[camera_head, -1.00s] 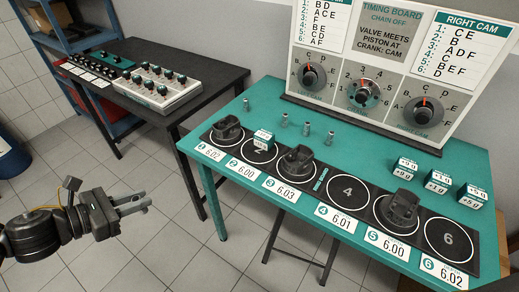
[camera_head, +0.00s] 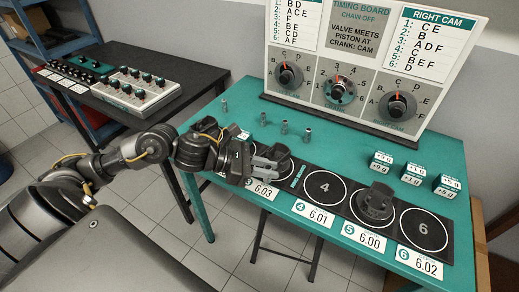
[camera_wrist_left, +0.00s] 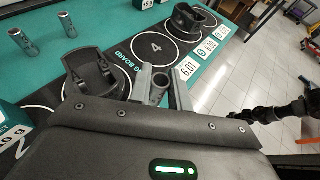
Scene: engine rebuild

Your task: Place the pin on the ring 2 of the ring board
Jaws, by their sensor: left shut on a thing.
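My left gripper (camera_head: 264,164) is shut on a small grey hollow pin (camera_wrist_left: 157,88), which shows between its fingers in the left wrist view. In the head view the gripper hangs over the ring board (camera_head: 342,208) at ring 3, in front of the dark piston (camera_head: 281,156) there. That piston also stands left of the fingers in the left wrist view (camera_wrist_left: 88,78). My left arm hides most of the ring 1 and ring 2 area in the head view. Part of a white ring beyond the piston shows at the wrist view's left. A dark arm (camera_wrist_left: 285,114) shows at its right; its gripper is unclear.
Several upright pins (camera_head: 284,127) stand behind the ring board. Another piston (camera_head: 375,203) sits on ring 5; rings 4 (camera_head: 325,187) and 6 (camera_head: 423,229) are empty. Weight blocks (camera_head: 413,173) stand at right. The timing board (camera_head: 350,65) rises at the back.

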